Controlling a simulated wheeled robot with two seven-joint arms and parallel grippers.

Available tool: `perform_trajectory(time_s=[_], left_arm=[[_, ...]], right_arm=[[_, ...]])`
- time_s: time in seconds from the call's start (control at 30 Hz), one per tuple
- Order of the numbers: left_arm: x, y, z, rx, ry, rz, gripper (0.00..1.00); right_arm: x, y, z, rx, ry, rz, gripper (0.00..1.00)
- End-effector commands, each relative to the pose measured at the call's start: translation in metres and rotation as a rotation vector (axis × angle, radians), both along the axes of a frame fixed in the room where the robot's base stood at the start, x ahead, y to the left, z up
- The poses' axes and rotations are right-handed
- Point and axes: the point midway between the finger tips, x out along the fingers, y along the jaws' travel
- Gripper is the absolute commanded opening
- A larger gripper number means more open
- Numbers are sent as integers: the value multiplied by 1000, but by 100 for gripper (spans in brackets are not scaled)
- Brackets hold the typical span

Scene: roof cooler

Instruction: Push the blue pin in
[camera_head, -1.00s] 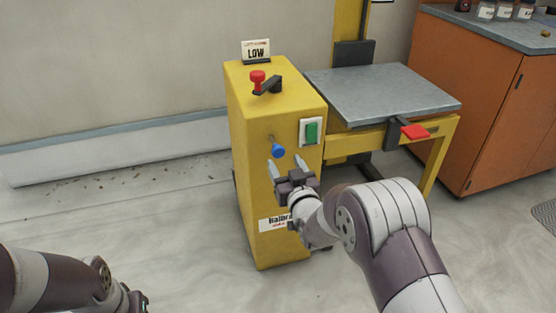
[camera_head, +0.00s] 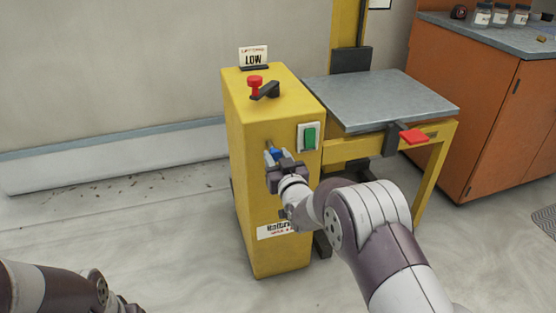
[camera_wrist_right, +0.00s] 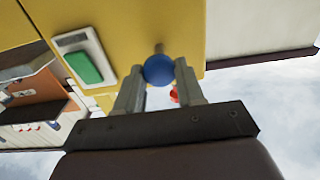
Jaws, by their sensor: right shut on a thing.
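The blue pin (camera_head: 275,152) has a round blue head on a short metal shaft. It sticks out of the front face of the yellow cabinet (camera_head: 262,205). In the right wrist view the blue head (camera_wrist_right: 159,69) lies between my two fingertips. My right gripper (camera_head: 276,157) is shut on the blue head, with a finger on each side of it. The metal shaft shows between the head and the yellow face. My left arm is at the lower left, and its fingers cannot be made out.
A green switch (camera_head: 309,137) is on the same face, right of the pin. A red knob (camera_head: 255,84) and black lever (camera_head: 266,91) are on top. A grey platform (camera_head: 380,101) with a red pedal-like tab (camera_head: 413,136) stands right. The floor at left is clear.

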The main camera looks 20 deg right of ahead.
Motion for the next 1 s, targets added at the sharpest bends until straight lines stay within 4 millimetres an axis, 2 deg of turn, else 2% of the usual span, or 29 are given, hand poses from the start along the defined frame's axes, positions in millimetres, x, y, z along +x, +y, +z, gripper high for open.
perform_trajectory(time_s=[0.1,0.2,0.5,0.53,0.57,0.6,0.87,1.0], left_arm=[[0,0,-7,0,0,0,40],[0,0,-9,0,0,0,40],[0,0,-8,0,0,0,40],[0,0,-8,0,0,0,40],[0,0,-8,0,0,0,40],[0,0,-8,0,0,0,40],[0,0,-8,0,0,0,40],[0,0,0,0,0,0,40]], right_arm=[[20,1,-1,0,-4,0,0],[30,1,0,0,-4,0,0],[33,1,2,0,-5,-1,0],[33,1,2,0,-5,-1,47],[33,1,2,0,-5,-1,57],[33,1,2,0,-5,-1,62],[32,1,1,0,-3,0,62],[17,0,4,0,-1,0,62]])
